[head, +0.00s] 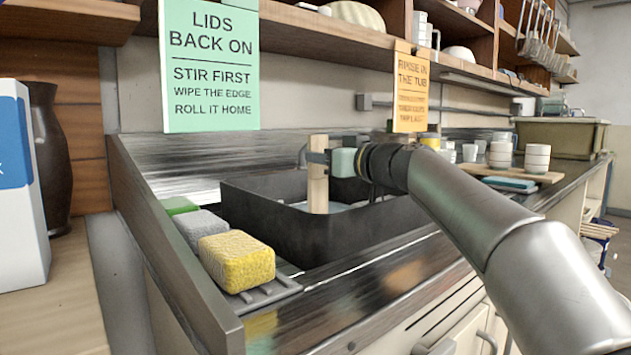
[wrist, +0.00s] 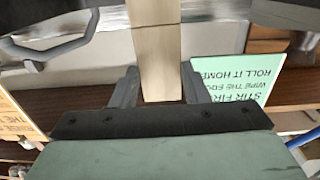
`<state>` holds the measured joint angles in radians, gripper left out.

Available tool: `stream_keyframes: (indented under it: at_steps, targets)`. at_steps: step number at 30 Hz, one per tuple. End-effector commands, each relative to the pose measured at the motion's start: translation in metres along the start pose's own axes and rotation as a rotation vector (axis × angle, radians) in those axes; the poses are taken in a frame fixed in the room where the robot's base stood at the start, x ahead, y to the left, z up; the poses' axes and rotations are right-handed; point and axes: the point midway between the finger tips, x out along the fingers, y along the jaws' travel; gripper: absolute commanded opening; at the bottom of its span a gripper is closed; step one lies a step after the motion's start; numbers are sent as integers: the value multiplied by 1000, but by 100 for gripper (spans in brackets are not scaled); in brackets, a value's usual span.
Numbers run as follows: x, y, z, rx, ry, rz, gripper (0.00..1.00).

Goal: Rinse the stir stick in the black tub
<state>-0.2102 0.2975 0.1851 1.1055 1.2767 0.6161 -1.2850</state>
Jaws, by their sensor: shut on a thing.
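The stir stick (head: 318,174) is a flat, pale wooden stick, held upright over the black tub (head: 264,222). Its lower end reaches down inside the tub, and the tub's wall hides its tip. The tub is a dark rectangular basin in the metal counter, with greyish water visible inside. My gripper (head: 318,157) is shut on the upper part of the stick. In the wrist view the stick (wrist: 157,50) stands between the two dark fingers (wrist: 158,88). I cannot tell how deep the tip is in the water.
A yellow sponge (head: 236,262), a grey sponge (head: 203,230) and a green one (head: 179,206) sit on a rack left of the tub. A green sign (head: 209,66) and an orange sign (head: 410,87) hang above. Cups (head: 500,154) stand on a board at right.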

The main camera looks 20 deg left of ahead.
Motion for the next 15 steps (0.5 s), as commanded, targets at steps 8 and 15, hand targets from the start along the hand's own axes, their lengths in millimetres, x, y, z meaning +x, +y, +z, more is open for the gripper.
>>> stream_keyframes:
  at_steps: [8, 15]
  targets:
    - [3, -2, -16, 3, 0, -3, 9]
    - [4, -2, -40, 5, 0, -4, 9]
